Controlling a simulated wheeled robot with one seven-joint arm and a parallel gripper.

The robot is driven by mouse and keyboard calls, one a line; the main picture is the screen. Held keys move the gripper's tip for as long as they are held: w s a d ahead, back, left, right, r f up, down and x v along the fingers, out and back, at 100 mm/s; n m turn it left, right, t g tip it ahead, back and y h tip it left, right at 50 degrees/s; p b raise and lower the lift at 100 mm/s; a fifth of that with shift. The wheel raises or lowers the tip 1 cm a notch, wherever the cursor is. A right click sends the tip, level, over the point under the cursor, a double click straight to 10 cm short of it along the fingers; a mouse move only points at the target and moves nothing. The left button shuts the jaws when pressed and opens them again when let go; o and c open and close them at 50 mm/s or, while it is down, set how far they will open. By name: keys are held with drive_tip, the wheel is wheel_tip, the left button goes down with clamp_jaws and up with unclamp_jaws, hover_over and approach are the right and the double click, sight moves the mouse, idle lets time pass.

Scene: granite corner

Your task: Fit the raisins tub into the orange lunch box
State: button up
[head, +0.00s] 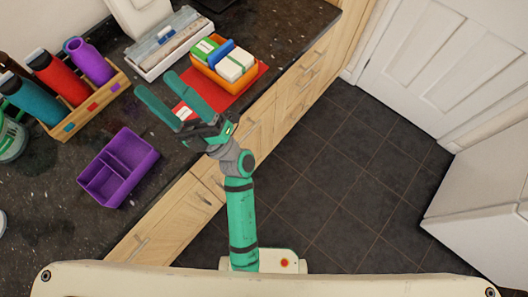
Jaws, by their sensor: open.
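The orange lunch box (224,88) sits on a red mat (255,79) on the dark counter. It holds a green-and-white item (205,47) and a white box with a green stripe (236,65), with a blue piece (221,53) between them. My gripper (154,82) is open, its two green fingers spread over the counter left of the orange lunch box. A small red-and-white patch (184,112) shows between the fingers; I cannot tell whether it is the raisins tub or a marking on the mat. No tub is clearly readable as raisins.
An empty purple compartment box (124,197) stands near the counter's front edge. A wooden rack (113,91) holds teal, red and purple bottles at the left. Counter left of the purple box is mostly clear.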

drive_tip(key=s+d+f+m+h, duration=0.6)
drive_tip(key=f+m+h, duration=0.2)
drive_tip(key=f+m, duration=0.1)
drive_tip(key=s+d+f+m+t+h, duration=0.1)
drive_tip(key=s+d+f+m+h, duration=0.5)
drive_tip(key=f+m+h, duration=0.3)
drive_tip(key=s+d+f+m+h, duration=0.6)
drive_tip(key=d+f+m+h, duration=0.2)
drive_tip(key=f+m, duration=0.1)
drive_tip(key=shift+s+d+f+t+h, duration=0.25)
drive_tip(key=shift+f+t+h, duration=0.05)
drive_tip(key=shift+f, duration=0.05)
